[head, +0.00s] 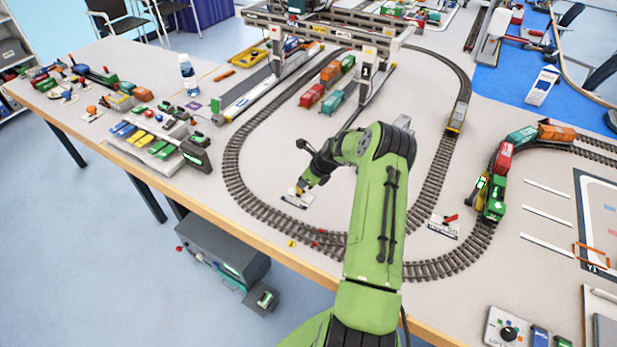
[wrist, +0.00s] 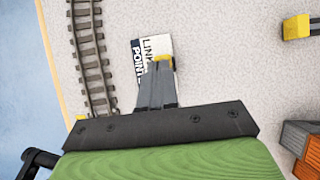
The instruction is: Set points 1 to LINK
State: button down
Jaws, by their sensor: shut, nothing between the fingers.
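The points plate (wrist: 138,47), lettered "LINK" and "POINT" with part of the text covered, lies under my gripper in the wrist view. In the head view this small white plate (head: 291,202) lies inside the near left bend of the track oval. My gripper (wrist: 160,62) is shut and empty, its fingers reaching over the plate with a yellow piece at the tips. In the head view my gripper (head: 302,188) is just above or touching the plate; I cannot tell which. Any lever on this plate is hidden behind the fingers.
A second plate with a red lever (head: 449,219) lies right of my arm, near a track junction. A green locomotive (head: 494,205) stands on the right track. Wagons (head: 312,95) and the gantry crane (head: 366,68) stand beyond my gripper.

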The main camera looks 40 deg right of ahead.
jog(key=shift+f, duration=0.1)
jog(key=shift+r+p, duration=0.45)
jog(key=shift+r, duration=0.45)
